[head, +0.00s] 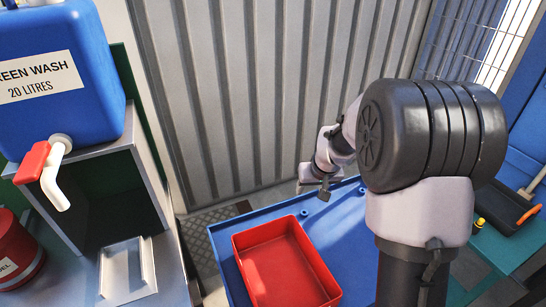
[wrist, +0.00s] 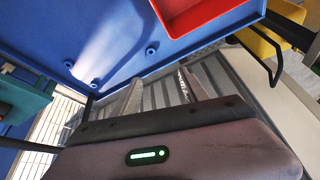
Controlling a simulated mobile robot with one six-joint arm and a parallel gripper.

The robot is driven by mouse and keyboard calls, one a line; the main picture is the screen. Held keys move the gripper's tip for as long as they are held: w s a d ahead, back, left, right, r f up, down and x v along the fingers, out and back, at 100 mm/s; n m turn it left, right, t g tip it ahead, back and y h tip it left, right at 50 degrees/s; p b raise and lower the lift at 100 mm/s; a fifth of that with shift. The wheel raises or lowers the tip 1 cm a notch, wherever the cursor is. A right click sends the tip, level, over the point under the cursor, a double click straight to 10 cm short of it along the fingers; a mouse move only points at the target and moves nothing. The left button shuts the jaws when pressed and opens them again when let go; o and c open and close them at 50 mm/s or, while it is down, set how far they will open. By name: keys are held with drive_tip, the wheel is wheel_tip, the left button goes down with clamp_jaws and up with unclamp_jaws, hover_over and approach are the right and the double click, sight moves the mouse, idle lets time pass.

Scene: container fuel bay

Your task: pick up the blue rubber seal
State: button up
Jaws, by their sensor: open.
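No blue rubber seal can be made out for certain in either view. Small round blue fittings show on the blue worktop (head: 222,238), one near the red tray in the head view and several in the wrist view (wrist: 151,50). I cannot tell whether any of them is a seal. My gripper (head: 325,190) is above the far edge of the worktop, behind the red tray. In the wrist view my gripper (wrist: 160,92) is open, with nothing between its fingers.
An empty-looking red tray (head: 242,262) sits on the worktop, also seen in the wrist view (wrist: 190,22). At left are a blue water container (head: 75,110) with a tap, a grey shelf and a red can (head: 18,250). A corrugated wall (head: 240,90) stands behind.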

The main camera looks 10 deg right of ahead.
approach(305, 213)
drive_tip(key=b+x, duration=0.7)
drive_tip(key=x, duration=0.1)
drive_tip(key=shift+a+f, duration=0.1)
drive_tip(key=shift+c, duration=0.4)
clamp_jaws()
